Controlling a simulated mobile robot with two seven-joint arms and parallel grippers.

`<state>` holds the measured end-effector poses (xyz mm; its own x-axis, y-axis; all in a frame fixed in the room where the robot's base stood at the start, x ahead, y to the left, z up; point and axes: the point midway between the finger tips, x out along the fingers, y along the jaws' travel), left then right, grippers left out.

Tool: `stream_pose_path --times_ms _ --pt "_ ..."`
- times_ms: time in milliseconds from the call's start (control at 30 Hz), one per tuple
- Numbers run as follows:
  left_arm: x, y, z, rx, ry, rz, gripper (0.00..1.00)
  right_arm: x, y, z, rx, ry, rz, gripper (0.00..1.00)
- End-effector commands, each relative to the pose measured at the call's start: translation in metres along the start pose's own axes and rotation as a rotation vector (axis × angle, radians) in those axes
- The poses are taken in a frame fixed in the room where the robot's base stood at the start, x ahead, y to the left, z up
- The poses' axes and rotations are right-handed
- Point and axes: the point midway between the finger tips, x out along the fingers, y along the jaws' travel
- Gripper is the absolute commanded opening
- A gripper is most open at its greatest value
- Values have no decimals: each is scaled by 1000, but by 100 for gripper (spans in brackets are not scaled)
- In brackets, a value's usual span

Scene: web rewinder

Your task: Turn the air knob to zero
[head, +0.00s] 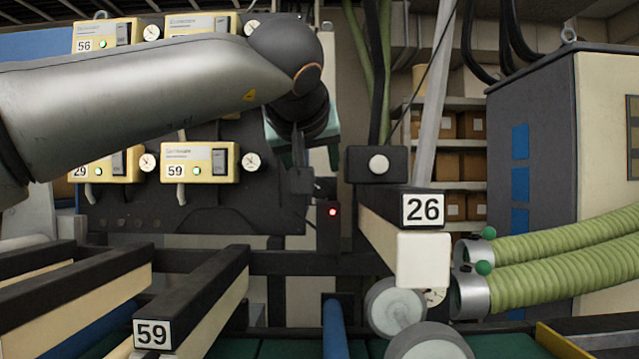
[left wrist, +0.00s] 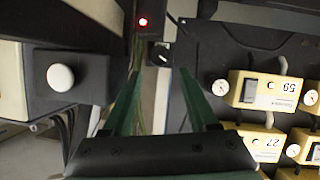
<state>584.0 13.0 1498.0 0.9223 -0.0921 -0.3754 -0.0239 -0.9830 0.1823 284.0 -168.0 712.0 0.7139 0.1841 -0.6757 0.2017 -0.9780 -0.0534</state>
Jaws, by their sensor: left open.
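The air knob seems to be the small dark knob with a pale mark (left wrist: 161,54) in the left wrist view. In the head view it looks to be the small dark block (head: 301,181) just below my gripper, with its face hidden. Its setting is too small to read. My left gripper (left wrist: 157,74) is open. Its two green fingers stand either side of the knob's line, with the knob just past the tips; I cannot tell whether they touch it. In the head view my left gripper (head: 299,158) points down at the block. My right gripper is not in view.
A small red light (head: 332,211) glows on a dark post beside the knob. Yellow units with gauges (head: 200,162) line the dark panel at left. Green hoses (head: 560,255) run right.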

Motion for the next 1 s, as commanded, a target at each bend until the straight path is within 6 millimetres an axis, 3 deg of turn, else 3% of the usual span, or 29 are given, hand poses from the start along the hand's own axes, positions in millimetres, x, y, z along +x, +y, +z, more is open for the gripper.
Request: stream_pose_path --times_ms 200,433,867,1000 --pt "47 1 -2 1 -3 -2 59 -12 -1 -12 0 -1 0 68" --pt "80 1 -2 1 -2 0 59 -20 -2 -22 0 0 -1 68" --pt "92 0 0 1 0 0 59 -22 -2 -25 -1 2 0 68" --pt "91 0 0 1 0 0 45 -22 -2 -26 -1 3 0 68"
